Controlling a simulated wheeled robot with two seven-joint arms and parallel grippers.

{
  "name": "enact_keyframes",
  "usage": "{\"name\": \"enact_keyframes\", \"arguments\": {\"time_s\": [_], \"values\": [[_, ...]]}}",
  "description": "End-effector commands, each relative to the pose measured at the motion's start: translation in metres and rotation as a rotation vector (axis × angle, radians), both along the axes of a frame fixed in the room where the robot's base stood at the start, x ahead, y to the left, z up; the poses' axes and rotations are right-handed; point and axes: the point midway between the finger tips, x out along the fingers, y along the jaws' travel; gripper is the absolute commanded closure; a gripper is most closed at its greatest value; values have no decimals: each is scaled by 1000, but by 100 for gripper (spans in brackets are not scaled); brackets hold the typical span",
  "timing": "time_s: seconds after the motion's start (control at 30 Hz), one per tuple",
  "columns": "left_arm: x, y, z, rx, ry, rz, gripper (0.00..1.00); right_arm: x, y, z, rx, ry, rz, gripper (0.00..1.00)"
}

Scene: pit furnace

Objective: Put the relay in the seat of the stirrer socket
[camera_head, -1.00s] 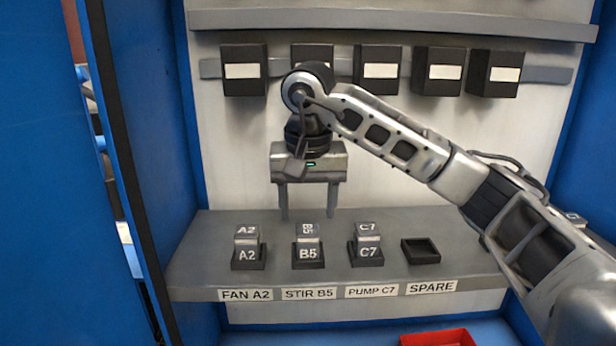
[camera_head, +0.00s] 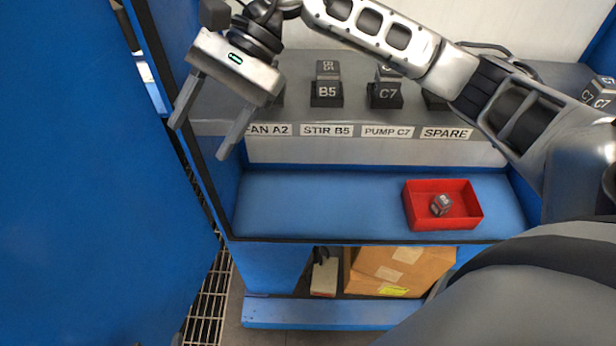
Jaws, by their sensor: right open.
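On the grey shelf, above the STIR B5 label (camera_head: 327,130), a small grey relay (camera_head: 328,69) sits at the dark stirrer socket marked B5 (camera_head: 327,93). The marking on its top looks turned sideways; whether it is fully seated I cannot tell. Another small grey relay-like block (camera_head: 440,204) lies in the red tray (camera_head: 473,216), its marking too small to read. My right gripper (camera_head: 201,141) is open and empty, left of the sockets and in front of the shelf's left end, fingers pointing down and left. My left gripper is out of view.
The PUMP C7 socket (camera_head: 386,96) holds a block. My right arm partly hides the SPARE socket, and my gripper mostly hides the FAN A2 one. More marked blocks (camera_head: 600,92) sit at the far right. The blue lower ledge (camera_head: 310,205) is clear left of the tray.

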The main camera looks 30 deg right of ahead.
Motion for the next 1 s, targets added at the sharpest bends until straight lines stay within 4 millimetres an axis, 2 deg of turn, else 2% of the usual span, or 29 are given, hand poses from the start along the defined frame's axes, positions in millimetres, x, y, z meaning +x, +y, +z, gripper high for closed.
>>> {"name": "enact_keyframes", "arguments": {"time_s": [0.03, 0.1, 0.17, 0.23, 0.3, 0.37, 0.47, 0.53, 0.57, 0.6, 0.7, 0.8, 0.9, 1.0], "values": [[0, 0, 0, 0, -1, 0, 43, -17, 30, -5, 156, 166, -61, 42], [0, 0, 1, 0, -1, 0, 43, -29, 61, 2, 368, 422, -177, 42], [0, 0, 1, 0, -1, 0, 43, -32, 76, 10, 536, 672, -286, 42], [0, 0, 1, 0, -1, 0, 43, -27, 82, 17, 719, 987, -419, 42], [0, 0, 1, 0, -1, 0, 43, -14, 77, 15, 887, 1322, -557, 42], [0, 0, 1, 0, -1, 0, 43, -1, 63, 1, 1021, 1623, -679, 42], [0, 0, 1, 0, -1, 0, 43, 16, 30, -47, 1232, 2141, -879, 42], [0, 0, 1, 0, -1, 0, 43, 15, 2, -99, 1380, 2507, -1016, 42], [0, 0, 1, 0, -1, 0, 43, 10, -9, -123, -1383, -2544, 1025, 42], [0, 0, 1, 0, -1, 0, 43, -1, -24, -157, -1268, -2366, 946, 42], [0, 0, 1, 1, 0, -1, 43, -41, -51, -226, -1061, -1989, 778, 42], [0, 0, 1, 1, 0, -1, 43, -82, -66, -272, -936, -1721, 662, 42], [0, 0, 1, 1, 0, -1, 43, -111, -73, -296, -869, -1563, 593, 42], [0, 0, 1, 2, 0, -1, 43, -124, -76, -306, -840, -1492, 563, 42]]}}
